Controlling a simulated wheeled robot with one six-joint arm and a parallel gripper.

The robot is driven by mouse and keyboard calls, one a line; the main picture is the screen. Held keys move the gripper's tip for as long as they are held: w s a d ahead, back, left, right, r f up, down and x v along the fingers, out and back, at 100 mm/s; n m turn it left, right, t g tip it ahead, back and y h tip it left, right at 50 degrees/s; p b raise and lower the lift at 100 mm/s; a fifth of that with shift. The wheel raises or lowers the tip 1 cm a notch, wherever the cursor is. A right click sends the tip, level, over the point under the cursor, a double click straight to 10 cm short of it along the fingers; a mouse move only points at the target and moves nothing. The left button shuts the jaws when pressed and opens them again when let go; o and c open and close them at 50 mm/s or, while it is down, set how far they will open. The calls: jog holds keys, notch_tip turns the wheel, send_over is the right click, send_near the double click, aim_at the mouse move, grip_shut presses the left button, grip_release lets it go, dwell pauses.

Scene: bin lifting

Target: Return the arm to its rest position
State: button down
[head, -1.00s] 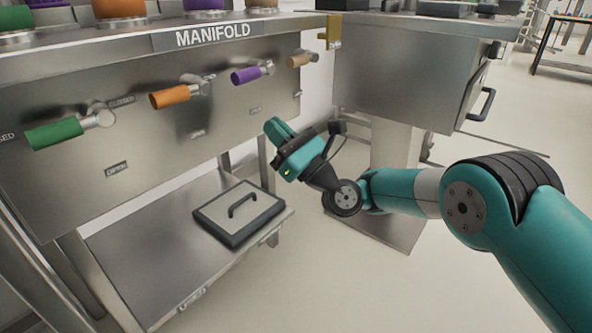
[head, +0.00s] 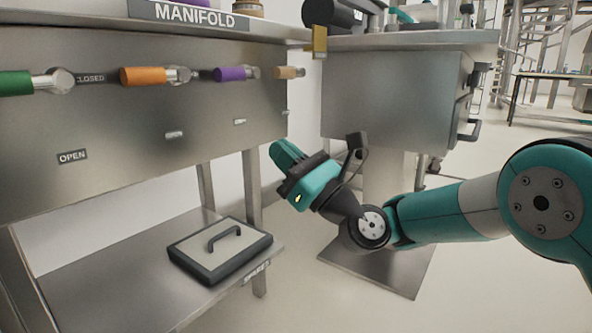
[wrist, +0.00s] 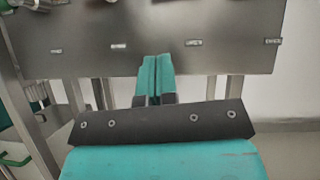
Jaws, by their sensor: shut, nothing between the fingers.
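My gripper (head: 284,154) shows in the middle of the head view, in front of the gap between the manifold bench and the cabinet. Its teal fingers point up and to the left, apart from everything around. In the wrist view my gripper (wrist: 156,62) has its two fingers side by side and touching, with nothing between them. The manifold panel (wrist: 150,35) fills the upper part of the wrist view beyond the fingertips.
The manifold panel (head: 110,130) carries green (head: 14,83), orange (head: 143,76), purple (head: 229,73) and tan (head: 285,72) handles. A lid with a handle (head: 206,258) lies on the lower shelf (head: 110,290). A steel cabinet (head: 390,95) stands at right. Floor is open in front.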

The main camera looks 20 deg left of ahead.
jog(key=s+d+r+n+g+h+p, duration=0.4)
jog(key=s+d+r+n+h+p, duration=0.45)
jog(key=n, duration=0.75)
jog(key=s+d+r+n+g+h+p, duration=0.1)
jog(key=s+d+n+h+p, duration=0.55)
jog(key=d, duration=0.65)
jog(key=s+d+r+n+g+h+p, duration=0.1)
jog(key=s+d+n+h+p, duration=0.35)
jog(key=s+d+p, duration=0.6)
notch_tip(320, 180, up, 36)
jog(key=w+d+p, duration=0.1)
jog(key=d+p, duration=0.1)
jog(key=p, duration=3)
jog(key=shift+w+d+f+m, duration=0.15)
jog(key=shift+w+d+m, duration=0.1)
jog(key=shift+m, duration=0.15)
